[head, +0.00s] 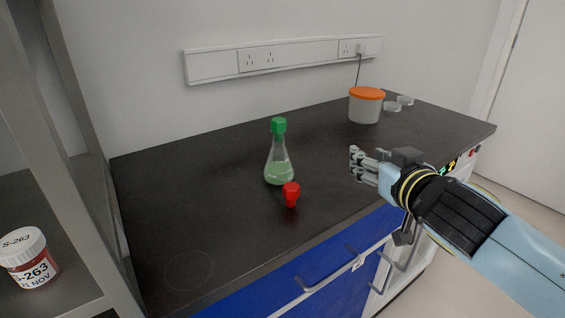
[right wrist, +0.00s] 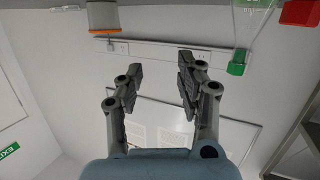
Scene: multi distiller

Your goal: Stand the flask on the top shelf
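The flask (head: 278,168) is a clear conical flask with green liquid and a green stopper. It stands upright in the middle of the dark bench in the head view. Its green stopper (right wrist: 238,62) shows upside down at the upper right of the right wrist view. My right gripper (head: 355,162) is to the right of the flask, apart from it. In the right wrist view its two fingers (right wrist: 159,78) are spread with nothing between them. My left gripper is not in view. A grey shelf unit (head: 92,225) stands at the left; its top shelf is not clearly in view.
A red stopper-shaped piece (head: 291,194) stands just in front of the flask. An orange-lidded tub (head: 365,106) and small clear dishes (head: 392,107) stand at the back right. A labelled jar (head: 28,258) sits on a shelf at left. The bench's left part is clear.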

